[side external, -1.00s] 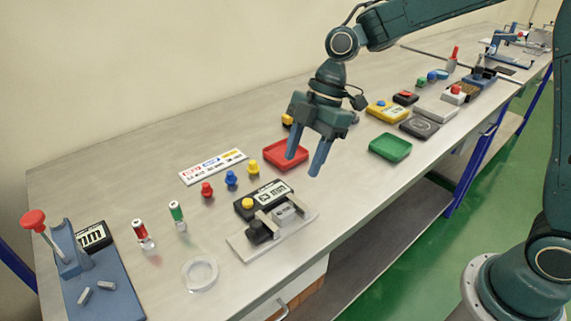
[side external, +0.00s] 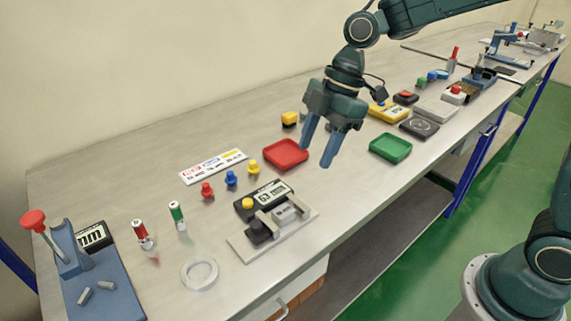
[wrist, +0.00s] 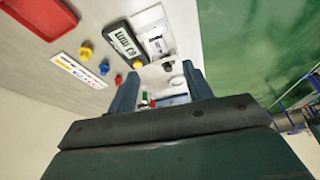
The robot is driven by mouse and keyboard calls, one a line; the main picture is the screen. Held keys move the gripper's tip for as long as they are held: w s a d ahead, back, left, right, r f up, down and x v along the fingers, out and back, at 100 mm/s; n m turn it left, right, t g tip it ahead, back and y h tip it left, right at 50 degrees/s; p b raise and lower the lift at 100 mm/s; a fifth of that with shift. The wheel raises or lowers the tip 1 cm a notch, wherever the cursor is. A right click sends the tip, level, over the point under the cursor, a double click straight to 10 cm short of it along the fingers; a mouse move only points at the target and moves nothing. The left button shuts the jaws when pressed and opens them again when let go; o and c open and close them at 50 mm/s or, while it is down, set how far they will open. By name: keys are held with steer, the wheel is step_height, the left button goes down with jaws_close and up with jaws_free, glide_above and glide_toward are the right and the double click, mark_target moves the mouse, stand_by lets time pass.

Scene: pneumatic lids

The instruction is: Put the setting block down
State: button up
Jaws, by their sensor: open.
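My gripper (side external: 316,155) is open, with nothing between its fingers. It hangs above the bench, to the right of the red tray. In the wrist view its two fingers (wrist: 161,92) stand apart with the bench beyond them. A small grey block (side external: 286,213) sits on the pale gauge plate (side external: 247,245), beside a digital display (side external: 267,194); it looks like the setting block, though I cannot be sure. The gauge plate also shows in the wrist view (wrist: 152,20), well away from the fingers.
The red tray (side external: 285,154) and green tray (side external: 390,148) lie near the gripper. Red, blue (side external: 231,179) and yellow knobs stand left of the red tray. A clear ring (side external: 199,274) and a blue lever fixture (side external: 100,290) are at the left. Bench between the trays is bare.

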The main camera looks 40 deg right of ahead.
steer(key=s+d+r+m+t+h, duration=0.2)
steer(key=s+d+r+m, duration=0.1)
steer(key=s+d+m, duration=0.3)
steer(key=s+d+r+m+t+h, duration=0.2)
steer(key=s+d+m, duration=0.4)
steer(key=s+m, duration=0.4)
steer(key=s+r, duration=0.1)
steer(key=s, duration=0.3)
steer(key=shift+s+d+t, duration=0.2)
steer(key=shift+s+t, duration=0.05)
steer(key=shift+t, duration=0.15)
